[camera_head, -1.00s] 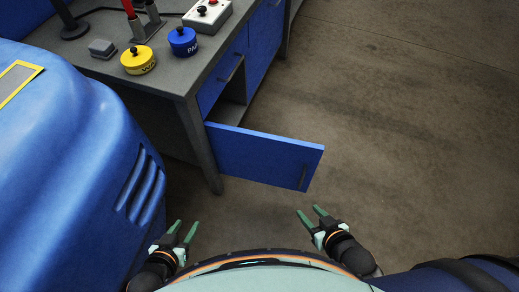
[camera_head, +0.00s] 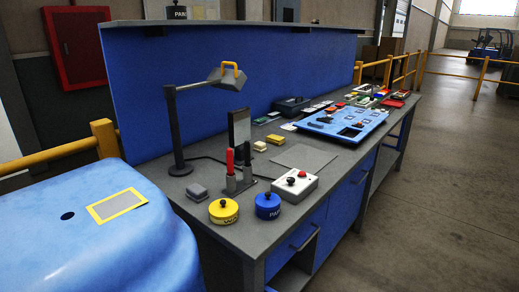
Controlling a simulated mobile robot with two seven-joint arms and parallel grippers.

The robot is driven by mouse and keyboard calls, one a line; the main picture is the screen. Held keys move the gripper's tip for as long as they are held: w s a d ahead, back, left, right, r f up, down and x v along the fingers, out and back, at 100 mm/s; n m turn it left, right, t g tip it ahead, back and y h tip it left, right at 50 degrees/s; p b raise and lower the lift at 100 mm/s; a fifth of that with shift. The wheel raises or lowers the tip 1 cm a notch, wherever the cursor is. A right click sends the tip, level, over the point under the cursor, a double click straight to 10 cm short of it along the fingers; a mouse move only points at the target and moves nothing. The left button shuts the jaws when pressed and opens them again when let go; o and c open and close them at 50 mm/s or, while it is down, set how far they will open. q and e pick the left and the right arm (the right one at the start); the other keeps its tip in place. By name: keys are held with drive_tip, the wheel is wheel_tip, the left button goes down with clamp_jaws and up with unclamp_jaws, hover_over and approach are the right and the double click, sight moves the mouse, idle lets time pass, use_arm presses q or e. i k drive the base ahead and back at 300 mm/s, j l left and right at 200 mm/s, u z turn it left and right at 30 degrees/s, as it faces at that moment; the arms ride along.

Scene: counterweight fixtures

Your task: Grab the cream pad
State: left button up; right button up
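Two small pale-yellow blocks lie on the grey workbench (camera_head: 225,262): one (camera_head: 260,146) looks cream, and a yellower one (camera_head: 275,139) sits just behind it to the right. Either could be the cream pad; they are too small to tell surely. A flat grey mat (camera_head: 304,158) lies to their right. Neither of my grippers is in view.
A lamp (camera_head: 176,130), a dark upright panel (camera_head: 240,130) and red-handled tools (camera_head: 230,160) stand left of the blocks. Yellow (camera_head: 223,211) and blue (camera_head: 268,206) round canisters and a white button box (camera_head: 295,186) line the front. A blue tray (camera_head: 342,124) lies right.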

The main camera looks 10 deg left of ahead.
sight(260, 147)
drive_tip(key=l+z, duration=0.2)
drive_tip(key=z, duration=0.75)
drive_tip(key=i+l+z, duration=0.1)
drive_tip(key=l, duration=0.2)
drive_tip(key=i+l+z, duration=0.1)
drive_tip(key=l, duration=0.2)
drive_tip(key=i+l+z, duration=0.1)
drive_tip(key=l, duration=0.2)
drive_tip(key=i+l+z, duration=0.35)
drive_tip(key=i+l, duration=0.35)
drive_tip(key=i+u, duration=0.5)
drive_tip(key=i+l+u, duration=0.3)
drive_tip(key=i+u, duration=0.4)
drive_tip(key=u, duration=0.2)
drive_tip(key=i+u, duration=0.2)
drive_tip(key=u, duration=0.25)
drive_tip(key=i+l+u, duration=0.2)
drive_tip(key=u, duration=0.25)
drive_tip(key=i+u, duration=0.15)
drive_tip(key=u, duration=0.3)
drive_tip(key=i+l+u, duration=0.15)
drive_tip(key=u, duration=0.3)
drive_tip(key=i+l+u, duration=0.15)
drive_tip(key=u, duration=0.3)
drive_tip(key=i+l+u, duration=0.2)
drive_tip(key=u, duration=0.3)
drive_tip(key=i+l+u, duration=0.15)
drive_tip(key=l+u, duration=0.35)
